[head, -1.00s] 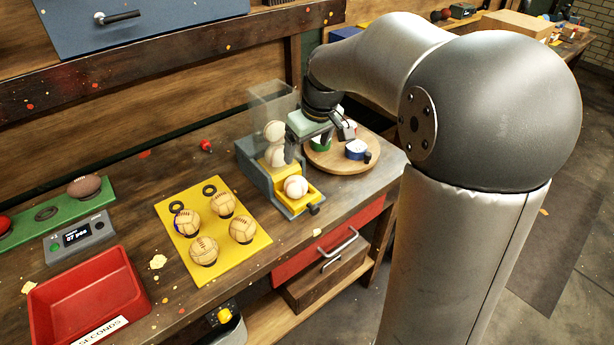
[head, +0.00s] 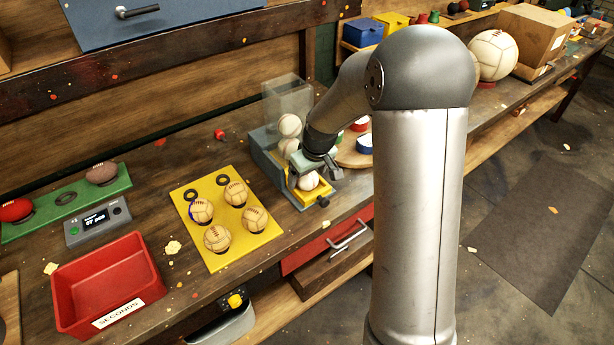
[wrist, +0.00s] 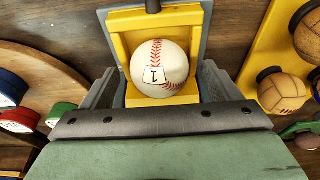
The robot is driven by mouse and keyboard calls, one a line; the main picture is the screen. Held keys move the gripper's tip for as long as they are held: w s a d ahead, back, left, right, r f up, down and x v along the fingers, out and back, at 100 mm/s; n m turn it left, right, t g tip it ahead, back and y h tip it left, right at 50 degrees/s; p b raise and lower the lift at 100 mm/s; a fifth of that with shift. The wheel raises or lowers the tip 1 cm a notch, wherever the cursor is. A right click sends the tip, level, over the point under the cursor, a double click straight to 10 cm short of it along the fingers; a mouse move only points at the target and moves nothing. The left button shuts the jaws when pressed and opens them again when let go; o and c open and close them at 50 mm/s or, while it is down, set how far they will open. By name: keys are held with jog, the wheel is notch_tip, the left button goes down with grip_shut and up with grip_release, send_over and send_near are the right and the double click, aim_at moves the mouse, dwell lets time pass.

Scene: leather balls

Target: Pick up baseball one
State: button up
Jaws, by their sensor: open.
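The baseball marked 1 (wrist: 160,68) sits in the yellow tray at the front of the dispenser, white with red stitching. In the head view baseball one (head: 308,181) is partly hidden by my gripper. My gripper (head: 318,169) is open just above and behind it. In the wrist view the two fingers of my gripper (wrist: 158,90) stand either side of the ball, apart from each other. More white balls (head: 289,126) are stacked in the clear chute of the dispenser (head: 265,150).
A yellow board (head: 253,242) with several tan balls lies left of the dispenser. A red bin (head: 130,245) labelled SECONDS is further left. A round wooden board (head: 352,158) with coloured tins is close on the right. A grey device (head: 98,225) stands behind the bin.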

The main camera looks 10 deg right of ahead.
jog(key=shift+f, duration=0.2)
jog(key=c, duration=1.1)
jog(key=shift+r, duration=0.1)
